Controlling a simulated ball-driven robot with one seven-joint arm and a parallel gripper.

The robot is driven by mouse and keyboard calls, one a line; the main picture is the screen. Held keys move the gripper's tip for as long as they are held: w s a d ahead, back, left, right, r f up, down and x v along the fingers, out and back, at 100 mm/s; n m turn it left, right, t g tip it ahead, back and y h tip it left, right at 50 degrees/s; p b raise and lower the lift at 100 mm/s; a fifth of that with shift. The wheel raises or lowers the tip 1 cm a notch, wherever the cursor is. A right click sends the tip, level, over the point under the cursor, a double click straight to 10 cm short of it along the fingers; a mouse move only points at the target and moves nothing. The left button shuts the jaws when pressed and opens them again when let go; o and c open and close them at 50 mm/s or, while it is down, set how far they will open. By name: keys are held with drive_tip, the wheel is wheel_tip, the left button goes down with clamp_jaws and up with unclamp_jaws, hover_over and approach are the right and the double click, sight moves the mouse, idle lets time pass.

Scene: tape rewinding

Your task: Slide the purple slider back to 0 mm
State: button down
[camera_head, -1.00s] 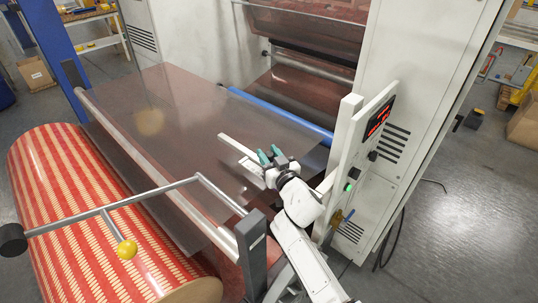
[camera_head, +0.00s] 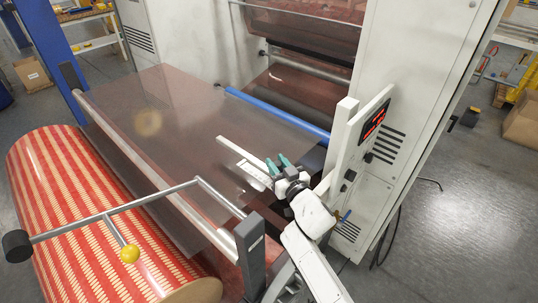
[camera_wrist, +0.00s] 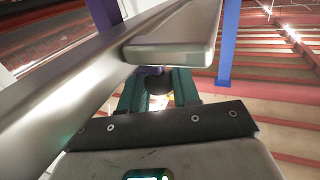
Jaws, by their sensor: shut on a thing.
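My gripper (camera_head: 278,162) has green fingers and is at the lower right end of a pale ruler-like scale (camera_head: 235,150) in the head view. The scale lies over the dark sheet. In the wrist view, the green fingers of my gripper (camera_wrist: 158,88) are shut around a small part, below a grey metal bar that crosses the picture. A sliver of purple, the purple slider (camera_wrist: 166,69), shows between the fingertips; the rest is hidden. The scale marks are too small to read.
A white panel with a red display (camera_head: 374,123) stands close to the right of my gripper. A grey post (camera_head: 250,255) and a bent rod with a yellow ball (camera_head: 129,254) are in front. A red and cream roll (camera_head: 75,200) is at the left.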

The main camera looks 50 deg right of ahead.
drive_tip(key=shift+s, duration=0.4)
drive_tip(key=c, duration=0.9)
unclamp_jaws()
drive_tip(key=b+v, duration=0.1)
drive_tip(key=v, duration=0.9)
drive_tip(key=shift+s+a+b, duration=0.15)
drive_tip(key=shift+s+b, duration=0.25)
